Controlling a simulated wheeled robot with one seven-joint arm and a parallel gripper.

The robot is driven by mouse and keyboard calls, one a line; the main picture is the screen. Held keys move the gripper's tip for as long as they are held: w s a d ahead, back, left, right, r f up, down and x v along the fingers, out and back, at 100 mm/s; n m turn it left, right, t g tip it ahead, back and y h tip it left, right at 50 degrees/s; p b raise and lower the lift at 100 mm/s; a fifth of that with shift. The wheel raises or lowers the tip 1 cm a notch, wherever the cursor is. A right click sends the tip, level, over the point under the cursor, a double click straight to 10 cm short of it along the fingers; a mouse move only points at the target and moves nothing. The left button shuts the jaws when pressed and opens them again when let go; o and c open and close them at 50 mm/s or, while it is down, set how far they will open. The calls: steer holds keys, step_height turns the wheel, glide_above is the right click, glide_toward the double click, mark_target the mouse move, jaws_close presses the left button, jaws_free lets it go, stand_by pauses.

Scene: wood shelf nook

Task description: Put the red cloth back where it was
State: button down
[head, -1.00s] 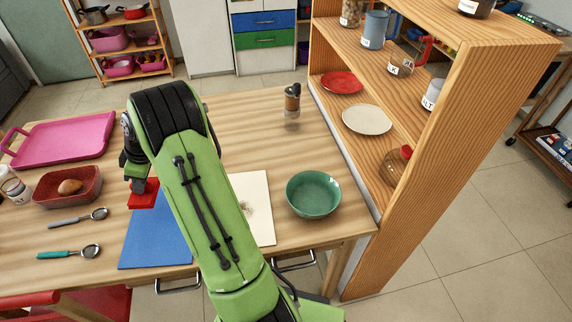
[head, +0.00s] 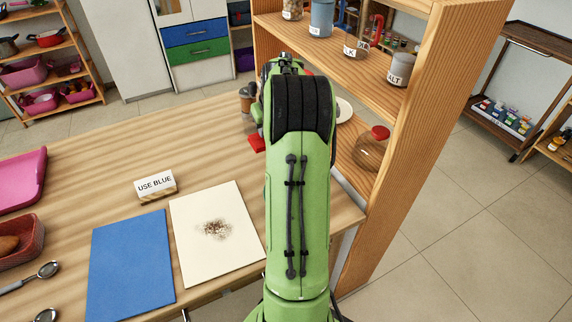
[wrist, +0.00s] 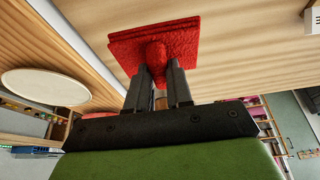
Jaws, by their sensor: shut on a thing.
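The red cloth (wrist: 155,47) is pinched between the fingertips of my gripper (wrist: 158,78) in the wrist view, with a flat, square-edged part spread beyond the fingers. In the head view only a small corner of the red cloth (head: 257,143) shows at the left of my arm, over the far right of the table near the shelf. My gripper itself is hidden behind my arm there. I cannot tell whether the cloth touches the table.
A blue mat (head: 130,265), a cream mat (head: 190,255) with dark crumbs and a "USE BLUE" sign (head: 155,185) are on the table. A wooden shelf (head: 430,130) stands at right, holding a red-lidded jar (head: 370,152). A dark-topped shaker (head: 246,98) is close by the cloth.

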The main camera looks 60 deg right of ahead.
step_height(320, 180, down, 10)
steer(key=b, duration=0.3)
steer(key=shift+r+b, duration=0.1)
steer(key=shift+b, duration=0.2)
steer(key=c, duration=1)
jaws_free()
